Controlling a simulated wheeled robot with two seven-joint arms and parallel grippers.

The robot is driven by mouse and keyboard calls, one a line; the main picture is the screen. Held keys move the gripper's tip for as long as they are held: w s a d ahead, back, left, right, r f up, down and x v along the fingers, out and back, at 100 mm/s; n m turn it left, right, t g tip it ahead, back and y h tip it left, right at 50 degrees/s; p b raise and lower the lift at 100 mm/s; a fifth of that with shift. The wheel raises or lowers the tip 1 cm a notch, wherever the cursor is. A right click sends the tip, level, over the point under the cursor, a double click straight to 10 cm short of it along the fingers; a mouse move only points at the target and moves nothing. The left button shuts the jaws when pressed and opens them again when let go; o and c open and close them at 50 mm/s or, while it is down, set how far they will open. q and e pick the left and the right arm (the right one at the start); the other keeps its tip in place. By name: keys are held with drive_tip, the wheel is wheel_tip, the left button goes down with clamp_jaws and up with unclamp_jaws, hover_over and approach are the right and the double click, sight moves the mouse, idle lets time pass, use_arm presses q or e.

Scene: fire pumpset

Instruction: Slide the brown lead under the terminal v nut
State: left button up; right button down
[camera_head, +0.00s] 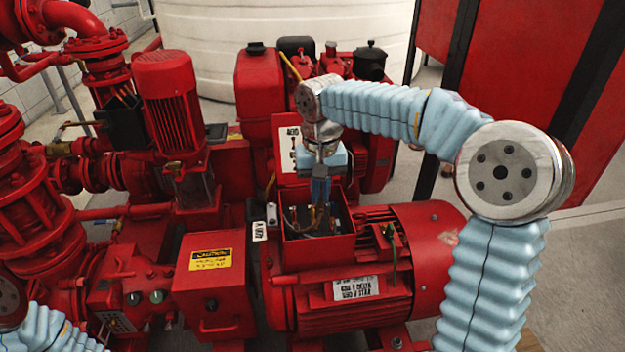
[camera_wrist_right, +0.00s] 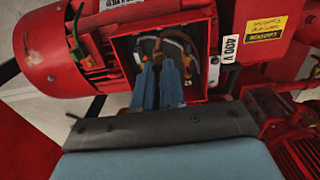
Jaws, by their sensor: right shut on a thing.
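The open red terminal box (camera_head: 288,250) sits on top of the red motor, with its wiring inside. My right gripper (camera_head: 319,200) reaches down into it from above. In the wrist view its two blue fingers (camera_wrist_right: 162,72) reach into the box (camera_wrist_right: 119,50). They are shut on the brown lead (camera_wrist_right: 158,42), which shows at their tips. Pale grey leads curve on either side of the fingers. The terminal v nut is too small to make out, so I cannot tell how the lead's end lies to it. My left gripper is out of view.
The raised lid (camera_head: 290,150) with a white label stands behind the box. The red motor (camera_head: 430,240) lies around and right of it, with a green wire (camera_head: 392,243) on its top. A red control box (camera_head: 212,270) with a yellow caution label is at the left.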

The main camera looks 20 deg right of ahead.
sight(320, 205)
idle(0.3)
wheel_tip(320, 205, down, 7)
drive_tip(key=b, duration=0.5)
drive_tip(key=shift+f+b, duration=1.05)
drive_tip(key=shift+f, duration=0.75)
drive_tip(key=shift+f, duration=0.15)
drive_tip(key=shift+w+d+p, duration=0.15)
drive_tip(key=shift+w+p, duration=0.3)
drive_tip(key=shift+w, duration=0.15)
drive_tip(key=shift+w+d+p, duration=0.15)
drive_tip(key=shift+w+p, duration=0.3)
drive_tip(key=shift+w, duration=0.15)
drive_tip(key=c, duration=0.8)
unclamp_jaws()
